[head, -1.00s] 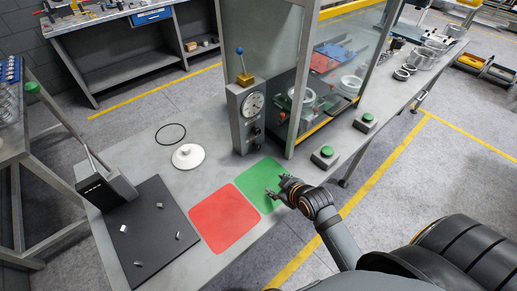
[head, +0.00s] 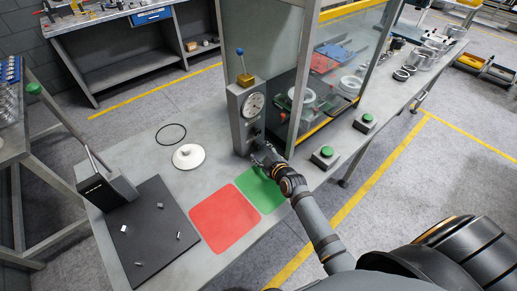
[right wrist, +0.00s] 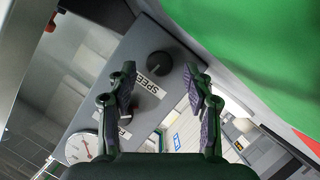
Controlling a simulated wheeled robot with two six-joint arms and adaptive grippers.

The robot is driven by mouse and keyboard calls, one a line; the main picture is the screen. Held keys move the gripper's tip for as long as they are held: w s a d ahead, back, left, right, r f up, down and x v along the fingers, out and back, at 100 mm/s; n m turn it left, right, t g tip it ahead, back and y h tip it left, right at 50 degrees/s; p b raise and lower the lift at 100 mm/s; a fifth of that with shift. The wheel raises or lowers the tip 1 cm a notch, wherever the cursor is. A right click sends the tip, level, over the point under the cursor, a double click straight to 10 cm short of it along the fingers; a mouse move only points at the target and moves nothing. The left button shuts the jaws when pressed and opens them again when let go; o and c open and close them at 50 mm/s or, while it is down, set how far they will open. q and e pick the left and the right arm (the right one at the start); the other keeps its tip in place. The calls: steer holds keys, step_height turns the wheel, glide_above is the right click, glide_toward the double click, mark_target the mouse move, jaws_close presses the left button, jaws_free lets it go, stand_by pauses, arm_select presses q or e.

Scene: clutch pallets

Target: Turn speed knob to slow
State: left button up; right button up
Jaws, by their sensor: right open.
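The speed knob (right wrist: 159,65) is a round black knob on a grey control box (head: 238,117), beside a label reading SPEED in the right wrist view. My right gripper (right wrist: 162,82) is open, and in that view the knob appears between its two fingertips, toward the far end. I cannot tell whether the fingers touch it. In the head view, my right gripper (head: 263,154) is at the lower front of the box and hides part of it. A second control beside another label is partly hidden below the knob. My left gripper is not in view.
A round dial gauge (head: 253,104) sits on the box above the knobs. Green mat (head: 262,190) and red mat (head: 224,218) lie on the table in front. A glass-walled press stands right of the box, with green button boxes (head: 325,156) near it.

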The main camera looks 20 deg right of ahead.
steer(key=shift+x, duration=1.1)
steer(key=shift+c, duration=0.4)
jaws_close()
